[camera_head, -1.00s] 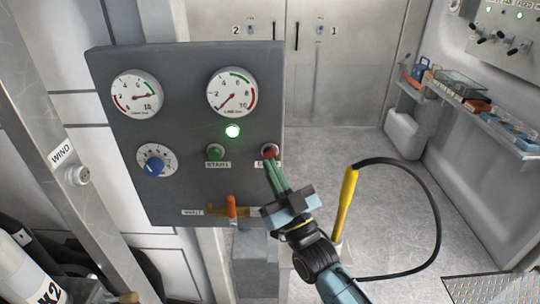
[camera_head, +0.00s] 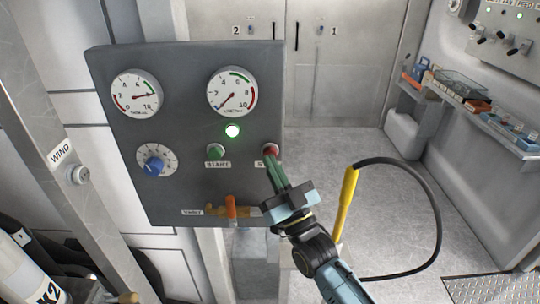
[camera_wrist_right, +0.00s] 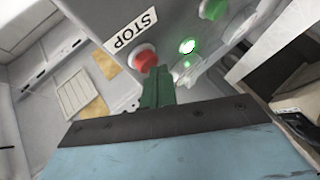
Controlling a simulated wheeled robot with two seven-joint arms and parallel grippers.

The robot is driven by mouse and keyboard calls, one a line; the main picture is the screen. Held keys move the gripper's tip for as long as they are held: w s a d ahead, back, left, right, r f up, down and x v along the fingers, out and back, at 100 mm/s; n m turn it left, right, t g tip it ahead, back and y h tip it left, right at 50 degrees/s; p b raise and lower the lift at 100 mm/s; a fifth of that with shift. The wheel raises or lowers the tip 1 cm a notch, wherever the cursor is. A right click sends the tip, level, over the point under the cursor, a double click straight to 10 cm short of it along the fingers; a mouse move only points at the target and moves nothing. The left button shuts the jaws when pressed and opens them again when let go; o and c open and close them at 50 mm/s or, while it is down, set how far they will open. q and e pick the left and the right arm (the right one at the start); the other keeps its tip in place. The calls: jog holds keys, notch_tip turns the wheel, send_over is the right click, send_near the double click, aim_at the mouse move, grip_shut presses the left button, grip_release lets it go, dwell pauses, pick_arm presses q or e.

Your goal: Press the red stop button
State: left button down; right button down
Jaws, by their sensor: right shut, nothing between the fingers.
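The red stop button (camera_head: 270,149) sits at the lower right of the grey control panel (camera_head: 190,65). In the right wrist view the red button (camera_wrist_right: 145,60) shows next to a STOP label (camera_wrist_right: 131,38). My right gripper (camera_head: 271,160) is shut and empty, with green fingertips at the lower edge of the button. In the wrist view the fingertips (camera_wrist_right: 158,72) are close beside the button; I cannot tell whether they touch it. The green start button (camera_head: 216,152) is to its left, and a green lamp (camera_head: 232,131) above is lit. My left gripper is not in view.
An orange valve handle (camera_head: 231,207) sticks out at the panel's bottom, left of my right gripper. A blue knob (camera_head: 153,166) and two gauges are on the panel. A yellow handle (camera_head: 346,205) with a black hose stands right of my arm.

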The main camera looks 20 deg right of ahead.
jog(key=shift+w+d, duration=0.1)
jog(key=shift+w, duration=0.15)
dwell(0.5)
jog(key=shift+s+a+p, duration=0.25)
jog(key=shift+s+p, duration=0.2)
jog(key=shift+s, duration=0.45)
jog(key=s+p, duration=0.1)
jog(key=s, duration=0.1)
jog(key=s+a+p, duration=0.1)
jog(key=s, duration=0.1)
jog(key=shift+s+a, duration=0.2)
jog(key=shift+s, duration=0.2)
